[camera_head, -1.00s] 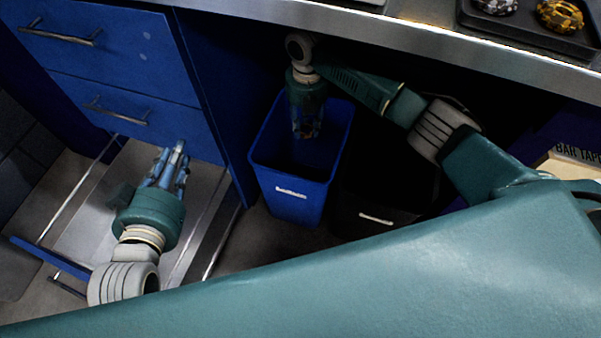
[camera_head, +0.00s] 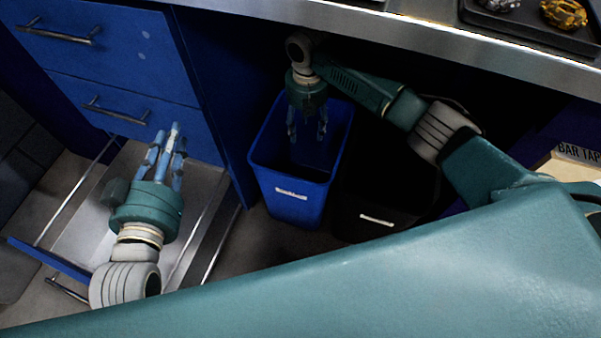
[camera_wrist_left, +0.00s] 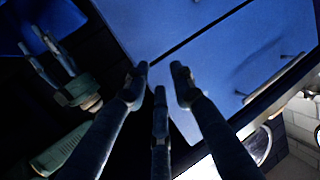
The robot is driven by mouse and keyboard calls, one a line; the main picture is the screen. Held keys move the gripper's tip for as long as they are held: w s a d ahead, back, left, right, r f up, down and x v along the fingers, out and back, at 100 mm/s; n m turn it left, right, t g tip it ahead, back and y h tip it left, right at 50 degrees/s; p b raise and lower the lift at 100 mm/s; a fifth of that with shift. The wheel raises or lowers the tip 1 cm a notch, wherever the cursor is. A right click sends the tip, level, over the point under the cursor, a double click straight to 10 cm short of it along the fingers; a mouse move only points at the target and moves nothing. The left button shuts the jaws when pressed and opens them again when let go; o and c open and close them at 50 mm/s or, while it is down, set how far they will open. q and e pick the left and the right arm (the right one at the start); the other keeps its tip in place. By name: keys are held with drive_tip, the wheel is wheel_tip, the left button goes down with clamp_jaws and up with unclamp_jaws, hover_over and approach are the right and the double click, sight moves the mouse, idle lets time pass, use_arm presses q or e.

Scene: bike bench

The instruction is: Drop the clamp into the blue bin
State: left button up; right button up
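The blue bin (camera_head: 291,191) stands on the floor under the counter, with a small white label on its front. My right gripper (camera_head: 307,128) points down over the bin's opening with its fingers spread and nothing visible between them. It also shows at the left of the left wrist view (camera_wrist_left: 52,55). The clamp cannot be made out in any view; the bin's inside is dark and partly hidden by my gripper. My left gripper (camera_head: 166,147) is over the pulled-out drawer (camera_head: 108,187), fingers apart and empty, as the left wrist view (camera_wrist_left: 159,75) also shows.
A black bin (camera_head: 376,217) stands right beside the blue bin. Blue drawer fronts (camera_head: 120,60) with metal handles are at the left. The metal counter edge (camera_head: 420,40) runs above the bins, and a dark tray (camera_head: 530,28) sits on it at top right.

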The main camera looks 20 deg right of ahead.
drive_tip(key=shift+r, duration=0.15)
wheel_tip(320, 180, up, 7)
idle(0.4)
drive_tip(key=shift+r, duration=0.1)
